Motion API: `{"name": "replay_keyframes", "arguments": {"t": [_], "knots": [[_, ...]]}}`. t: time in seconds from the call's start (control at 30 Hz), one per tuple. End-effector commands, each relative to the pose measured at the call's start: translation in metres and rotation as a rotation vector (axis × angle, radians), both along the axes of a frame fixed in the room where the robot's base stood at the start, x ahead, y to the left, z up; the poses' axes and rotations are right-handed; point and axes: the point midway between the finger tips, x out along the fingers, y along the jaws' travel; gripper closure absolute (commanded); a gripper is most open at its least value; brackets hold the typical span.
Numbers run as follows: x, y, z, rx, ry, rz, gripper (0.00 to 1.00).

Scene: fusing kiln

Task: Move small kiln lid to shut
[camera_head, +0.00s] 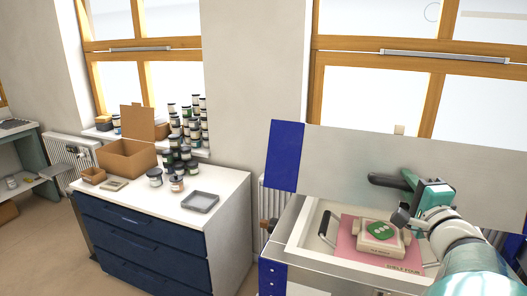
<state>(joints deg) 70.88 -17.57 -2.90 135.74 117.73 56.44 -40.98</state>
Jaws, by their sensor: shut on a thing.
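The small kiln lid (335,160) is a wide pale grey panel with a blue end, raised and tilted open above the kiln. The kiln body (301,222) below has a pale rim and an open chamber. My gripper (405,182) is at the front face of the lid, shut on it at a dark bar-like part; the exact contact is partly hidden by my wrist. Inside the chamber, a pink shelf (347,252) holds a beige mould (368,243) with a green piece (381,230). My arm covers the chamber's right side.
Left of the kiln stands a blue drawer cabinet (140,236) with a white top, bearing a cardboard box (127,158), several jars (176,184) and a grey tray (200,202). A radiator (76,152) and windows line the wall. Open floor lies at the lower left.

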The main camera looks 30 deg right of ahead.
Motion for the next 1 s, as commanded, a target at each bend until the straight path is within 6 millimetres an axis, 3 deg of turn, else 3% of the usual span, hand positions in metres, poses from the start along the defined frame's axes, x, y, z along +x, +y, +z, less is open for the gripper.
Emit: {"name": "replay_keyframes", "arguments": {"t": [0.43,0.47,0.5,1.0], "knots": [[-0.0036,0.0007,-0.0029,0.0,-0.004,-0.007,1.0],[-0.0037,0.0006,-0.0027,0.0,-0.004,-0.007,0.78],[-0.0037,0.0007,-0.0025,0.0,-0.004,-0.007,0.71],[-0.0044,0.0005,-0.0029,-0.001,-0.003,-0.003,0.71]]}}
